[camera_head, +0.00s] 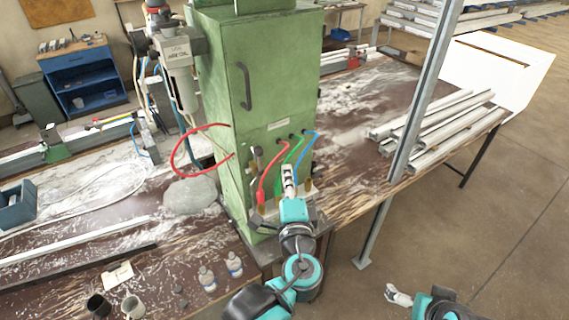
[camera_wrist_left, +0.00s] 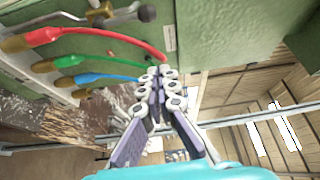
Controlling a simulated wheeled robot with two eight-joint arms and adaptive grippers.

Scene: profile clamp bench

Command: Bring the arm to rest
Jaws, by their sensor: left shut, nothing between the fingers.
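My left gripper (camera_head: 289,172) is in front of the lower part of the green cabinet (camera_head: 285,70), near the red, green and blue hoses. It is shut and empty. In the left wrist view my left gripper (camera_wrist_left: 162,74) has its fingertips together, with the hoses to the left of them and partly behind. I cannot tell whether it touches a hose. My right gripper (camera_head: 396,295) is low at the bottom right, over the floor. It is too small to tell whether its fingers are apart.
A metal post (camera_head: 405,150) stands right of the cabinet. Metal profiles (camera_head: 440,128) lie on the bench's right end. The floor (camera_head: 480,240) at right is open.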

